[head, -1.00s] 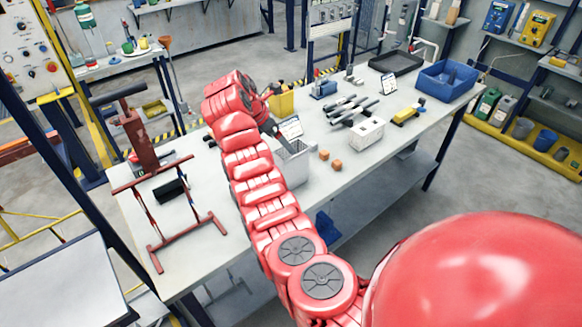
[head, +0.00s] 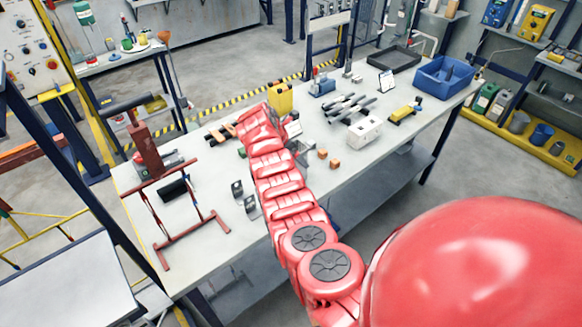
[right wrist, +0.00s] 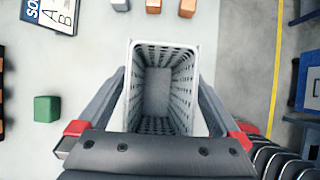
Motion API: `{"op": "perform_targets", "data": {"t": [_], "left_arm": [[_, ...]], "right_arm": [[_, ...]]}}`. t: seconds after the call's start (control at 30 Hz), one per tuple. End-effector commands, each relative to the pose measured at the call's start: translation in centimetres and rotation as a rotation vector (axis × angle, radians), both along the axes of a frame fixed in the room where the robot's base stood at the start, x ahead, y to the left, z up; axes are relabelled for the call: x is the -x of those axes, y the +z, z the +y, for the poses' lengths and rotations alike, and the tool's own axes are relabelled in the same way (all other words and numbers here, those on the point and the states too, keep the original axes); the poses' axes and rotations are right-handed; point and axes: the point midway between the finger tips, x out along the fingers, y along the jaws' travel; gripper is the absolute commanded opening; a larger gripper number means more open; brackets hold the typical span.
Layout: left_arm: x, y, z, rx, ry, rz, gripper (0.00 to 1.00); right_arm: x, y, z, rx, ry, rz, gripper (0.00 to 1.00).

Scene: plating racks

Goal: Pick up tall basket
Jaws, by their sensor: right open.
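The tall basket (right wrist: 162,124) is grey with perforated walls and an open top. In the right wrist view I look down into it, and it appears empty. My right gripper (right wrist: 162,92) is open, with one finger on each side of the basket's near part. I cannot tell whether the fingers touch it. In the head view only a sliver of the basket (head: 304,149) shows beside my right arm, which hides the rest and the gripper. My left gripper is not in view.
A green cube (right wrist: 47,109) lies left of the basket, and orange cubes (head: 334,163) lie to its right on the table. A white box (head: 364,131) stands farther right. Metal brackets (head: 245,200) and a red rack (head: 190,240) are on the left.

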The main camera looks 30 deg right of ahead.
Motion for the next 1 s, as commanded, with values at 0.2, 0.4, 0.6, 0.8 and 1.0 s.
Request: {"op": "perform_targets", "data": {"t": [0.2, 0.4, 0.6, 0.8, 1.0], "left_arm": [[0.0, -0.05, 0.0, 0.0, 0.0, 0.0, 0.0], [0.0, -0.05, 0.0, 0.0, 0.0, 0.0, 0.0], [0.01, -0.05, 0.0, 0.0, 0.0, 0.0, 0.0], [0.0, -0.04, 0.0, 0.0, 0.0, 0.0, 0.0], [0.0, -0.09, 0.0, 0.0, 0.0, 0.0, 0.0]], "right_arm": [[-0.01, 0.01, 0.02, 0.0, 0.0, 0.0, 0.8], [0.0, 0.03, 0.01, 0.0, 0.0, 0.0, 0.44], [0.0, 0.03, 0.02, 0.0, 0.0, 0.0, 0.08], [0.0, 0.06, 0.01, 0.001, 0.0, 0.0, 0.0], [-0.01, 0.1, 0.01, 0.001, 0.0, 0.0, 0.0]]}}
